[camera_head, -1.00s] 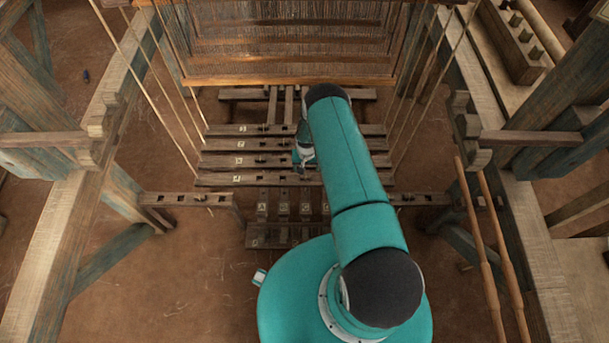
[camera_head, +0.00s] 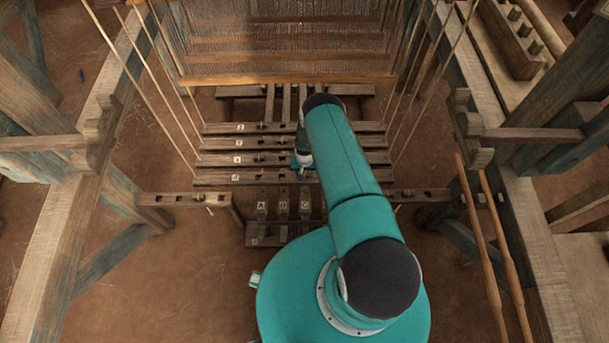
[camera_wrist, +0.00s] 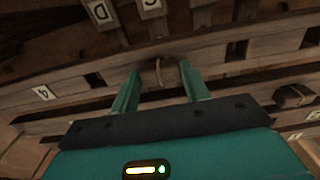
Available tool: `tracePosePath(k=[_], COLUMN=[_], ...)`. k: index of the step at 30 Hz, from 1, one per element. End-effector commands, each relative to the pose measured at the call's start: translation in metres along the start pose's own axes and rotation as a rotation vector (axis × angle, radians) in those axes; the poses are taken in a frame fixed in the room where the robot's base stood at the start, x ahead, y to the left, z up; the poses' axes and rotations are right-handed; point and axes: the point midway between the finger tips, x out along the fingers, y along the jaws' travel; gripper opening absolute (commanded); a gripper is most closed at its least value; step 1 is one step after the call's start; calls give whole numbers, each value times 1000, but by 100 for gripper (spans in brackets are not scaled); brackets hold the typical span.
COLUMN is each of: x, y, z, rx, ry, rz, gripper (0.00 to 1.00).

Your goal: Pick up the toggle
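In the wrist view, a dark toggle with a pale cord loop (camera_wrist: 158,72) sits at a wooden bar, between the fingertips of my gripper (camera_wrist: 159,68). The two teal fingers are apart, one on each side of it, with visible gaps. I cannot tell how deep the fingers reach around it. Another dark toggle (camera_wrist: 293,96) shows on a bar at the right. In the head view, my gripper (camera_head: 301,163) is low over the front of the numbered bars (camera_head: 240,160); the toggle beneath it is not clearly visible there.
Lettered wooden pieces (camera_head: 283,204) lie just in front of the numbered bars. Cords hang on both sides, and the loom's warp and beam (camera_head: 290,79) stand behind. Thick frame timbers (camera_head: 510,220) flank the pit. Two wooden rods (camera_head: 500,250) lean at the right.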

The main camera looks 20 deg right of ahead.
Motion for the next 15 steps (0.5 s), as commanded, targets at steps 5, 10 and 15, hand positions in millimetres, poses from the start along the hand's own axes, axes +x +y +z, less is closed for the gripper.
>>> tracePosePath(k=[5, 10, 15], x=[0, 0, -5], y=[0, 0, -1], z=[0, -1, -2], rx=[0, 0, 0], ry=[0, 0, 1], rz=[0, 0, 0], gripper=[23, 23, 23])
